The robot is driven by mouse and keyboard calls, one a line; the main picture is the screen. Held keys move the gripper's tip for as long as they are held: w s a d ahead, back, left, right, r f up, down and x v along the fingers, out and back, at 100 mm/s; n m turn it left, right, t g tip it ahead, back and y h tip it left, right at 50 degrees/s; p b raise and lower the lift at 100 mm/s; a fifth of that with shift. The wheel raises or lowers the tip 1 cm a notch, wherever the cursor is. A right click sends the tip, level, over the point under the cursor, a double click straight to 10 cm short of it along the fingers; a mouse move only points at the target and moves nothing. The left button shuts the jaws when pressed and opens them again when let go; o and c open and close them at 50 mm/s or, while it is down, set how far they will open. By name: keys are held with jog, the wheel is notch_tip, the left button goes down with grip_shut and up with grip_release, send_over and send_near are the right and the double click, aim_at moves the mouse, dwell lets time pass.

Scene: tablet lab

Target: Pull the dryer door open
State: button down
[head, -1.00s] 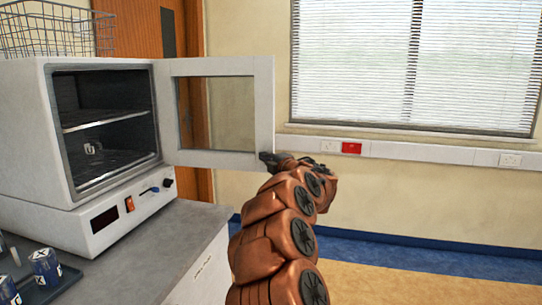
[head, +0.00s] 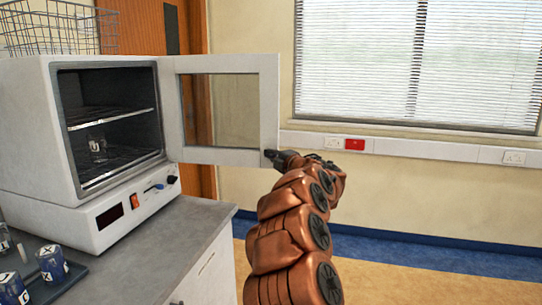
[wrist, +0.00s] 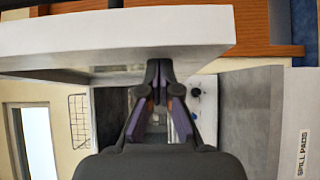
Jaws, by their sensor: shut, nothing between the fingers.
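The dryer (head: 35,130) is a white cabinet on the counter at the left of the head view. Its windowed door (head: 271,105) stands wide open, swung out to the right on its hinge side. The dark inside shows wire shelves and a small labelled glass vessel (head: 97,147) on the lower one. My gripper (head: 268,153) is at the lower outer corner of the door. In the wrist view my gripper (wrist: 159,65) is shut and empty, its fingertips against or very near the edge of the white door (wrist: 110,36). I cannot tell whether they touch.
A grey counter (head: 150,240) carries the dryer. A dark tray (head: 72,273) with several labelled jars (head: 52,262) sits at the lower left. A wire basket (head: 50,32) is on top of the dryer. The floor (head: 400,275) to the right is clear.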

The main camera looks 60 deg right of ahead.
jog(key=shift+s+a+f+b, duration=0.15)
jog(key=shift+a+b, duration=0.2)
jog(key=shift+a, duration=0.2)
jog(key=a+b+v, duration=0.1)
jog(key=v, duration=1.1)
jog(key=shift+w+a+b, duration=0.3)
jog(key=shift+w+b, duration=0.05)
jog(key=shift+w, duration=0.1)
